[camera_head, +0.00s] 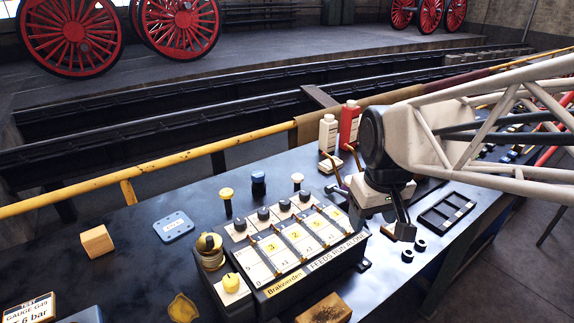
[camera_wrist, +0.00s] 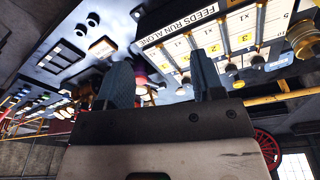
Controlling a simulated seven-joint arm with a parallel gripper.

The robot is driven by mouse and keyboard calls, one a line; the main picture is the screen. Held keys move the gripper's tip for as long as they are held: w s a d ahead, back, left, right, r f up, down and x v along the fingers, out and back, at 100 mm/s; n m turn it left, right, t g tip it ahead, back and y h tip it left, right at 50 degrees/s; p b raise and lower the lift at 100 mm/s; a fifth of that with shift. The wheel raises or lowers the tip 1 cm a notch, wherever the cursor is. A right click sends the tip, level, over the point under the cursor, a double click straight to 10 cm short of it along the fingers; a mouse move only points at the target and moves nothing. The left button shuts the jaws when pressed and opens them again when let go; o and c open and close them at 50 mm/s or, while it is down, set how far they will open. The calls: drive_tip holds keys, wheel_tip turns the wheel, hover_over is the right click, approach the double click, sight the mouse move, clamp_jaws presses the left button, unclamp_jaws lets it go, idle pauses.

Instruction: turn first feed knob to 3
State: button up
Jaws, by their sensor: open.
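The feed box (camera_head: 300,245) stands on the dark bench, with white number strips and a "FEEDS RUN ALONE" label; some strip cells are yellow, one reading 3. Several dark knobs with pale bases line its back edge; the leftmost is a dark knob (camera_head: 239,225). Which is the first feed knob, and its setting, I cannot tell. In the wrist view the box (camera_wrist: 215,35) appears inverted at upper right, with knobs (camera_wrist: 232,70) along its lower edge. My gripper (camera_head: 402,228) is open and empty, right of the box; its fingers (camera_wrist: 162,78) stand apart in the wrist view.
White and red bottles (camera_head: 349,125) are near my arm. A black tray (camera_head: 445,212) lies right. A yellow rail runs behind the bench.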

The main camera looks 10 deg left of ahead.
drive_tip(key=w+a+f+n, duration=0.2)
drive_tip(key=w+a+n, duration=0.35)
drive_tip(key=a, duration=0.85)
drive_tip(key=n+g, duration=0.2)
drive_tip(key=n, duration=0.1)
hover_over(240, 221)
wheel_tip(240, 221, down, 5)
drive_tip(key=shift+f, duration=0.15)
drive_tip(key=shift+f, duration=3.75)
drive_tip(key=c, duration=0.9)
